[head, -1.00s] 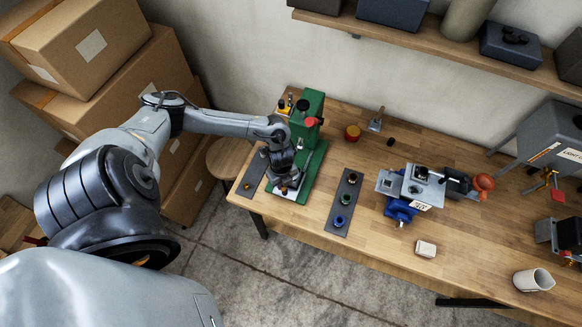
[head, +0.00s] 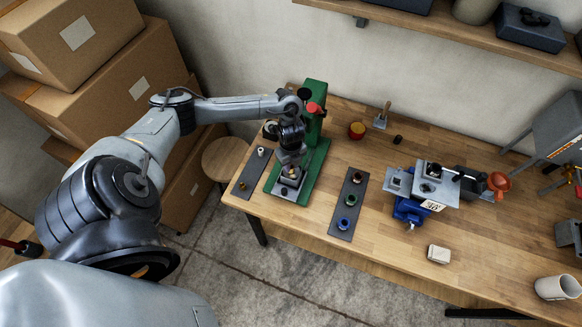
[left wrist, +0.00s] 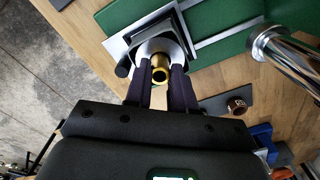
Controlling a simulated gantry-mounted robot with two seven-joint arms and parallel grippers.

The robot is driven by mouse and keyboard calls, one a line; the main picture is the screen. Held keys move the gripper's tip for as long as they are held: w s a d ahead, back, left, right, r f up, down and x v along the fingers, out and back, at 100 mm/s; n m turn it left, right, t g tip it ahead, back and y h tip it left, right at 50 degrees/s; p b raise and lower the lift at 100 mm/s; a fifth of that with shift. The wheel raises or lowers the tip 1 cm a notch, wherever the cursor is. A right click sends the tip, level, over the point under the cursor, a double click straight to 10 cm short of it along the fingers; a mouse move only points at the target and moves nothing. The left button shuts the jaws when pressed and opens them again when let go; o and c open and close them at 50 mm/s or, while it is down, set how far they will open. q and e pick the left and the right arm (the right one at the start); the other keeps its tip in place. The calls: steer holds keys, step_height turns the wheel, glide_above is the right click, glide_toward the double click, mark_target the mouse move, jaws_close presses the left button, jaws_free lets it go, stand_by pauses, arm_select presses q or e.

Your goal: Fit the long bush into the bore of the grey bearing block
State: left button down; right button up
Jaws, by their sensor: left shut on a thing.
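My left gripper (head: 292,168) points down over the grey bearing block (head: 287,189) on the green press base. In the left wrist view the gripper (left wrist: 160,82) is shut on a brass bush (left wrist: 160,68), a hollow tube standing between the fingertips. Beyond it lies a pale round face of the grey block (left wrist: 152,43). The bush lines up roughly with that face; I cannot tell whether its lower end is above the bore or inside it. My right gripper is not in view.
The green press (head: 315,108) rises behind the gripper, and its bright ram (left wrist: 285,55) is close on the right in the wrist view. Dark mats with small rings (head: 338,225) and small parts (head: 245,180) lie on both sides. A blue vise (head: 408,210) stands further right.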

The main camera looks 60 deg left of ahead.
arm_select(q)
steer(key=shift+f, duration=0.15)
steer(key=shift+f, duration=0.1)
steer(key=c, duration=1)
jaws_free()
steer(key=shift+o, duration=0.2)
step_height(320, 180, up, 12)
steer(key=p, duration=1)
